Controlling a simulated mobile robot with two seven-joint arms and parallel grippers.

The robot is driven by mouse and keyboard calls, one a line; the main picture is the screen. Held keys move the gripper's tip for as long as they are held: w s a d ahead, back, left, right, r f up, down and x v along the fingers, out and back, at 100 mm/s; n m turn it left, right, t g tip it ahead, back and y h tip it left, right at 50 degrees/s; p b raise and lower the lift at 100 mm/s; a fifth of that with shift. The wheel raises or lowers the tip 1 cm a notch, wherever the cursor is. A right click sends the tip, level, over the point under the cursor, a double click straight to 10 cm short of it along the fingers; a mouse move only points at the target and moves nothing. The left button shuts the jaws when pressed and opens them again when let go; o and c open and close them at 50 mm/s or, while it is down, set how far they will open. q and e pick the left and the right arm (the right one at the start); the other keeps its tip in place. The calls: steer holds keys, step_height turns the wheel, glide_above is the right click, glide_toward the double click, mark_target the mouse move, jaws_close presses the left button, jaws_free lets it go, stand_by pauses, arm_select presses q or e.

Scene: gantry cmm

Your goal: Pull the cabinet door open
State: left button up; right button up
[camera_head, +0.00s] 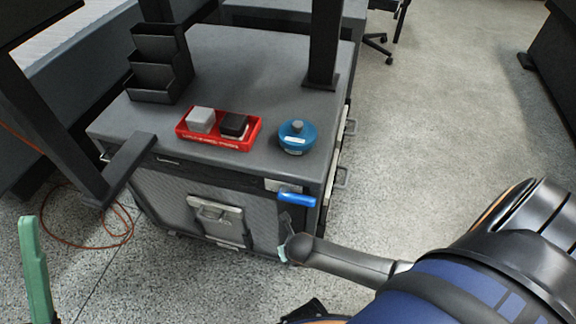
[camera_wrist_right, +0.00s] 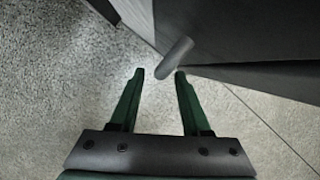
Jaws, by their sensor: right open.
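The cabinet (camera_head: 170,195) has a textured grey front with a metal latch plate (camera_head: 214,212) on it. A blue handle (camera_head: 297,200) sits near its top right front corner. My right gripper (camera_wrist_right: 160,73) is open beside that corner, below the blue handle; the head view shows it mostly hidden behind my wrist. In the right wrist view, a grey bar (camera_wrist_right: 176,55) stands out just beyond and between the fingertips, not gripped. The dark cabinet side (camera_wrist_right: 240,35) fills the upper right there. One green finger of my left gripper shows at the lower left of the head view; its other finger is out of view.
On the cabinet top (camera_head: 225,75) are a red tray (camera_head: 190,143) with two blocks, a blue round container (camera_head: 297,137) and a black stepped organizer (camera_head: 160,65). An orange cable (camera_head: 75,243) lies on the left floor.

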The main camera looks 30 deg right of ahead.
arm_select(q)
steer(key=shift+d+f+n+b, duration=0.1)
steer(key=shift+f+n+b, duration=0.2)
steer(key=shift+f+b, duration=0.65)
arm_select(e)
steer(key=shift+x, duration=1.8)
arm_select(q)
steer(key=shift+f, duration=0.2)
arm_select(e)
steer(key=shift+c, duration=0.4)
jaws_close()
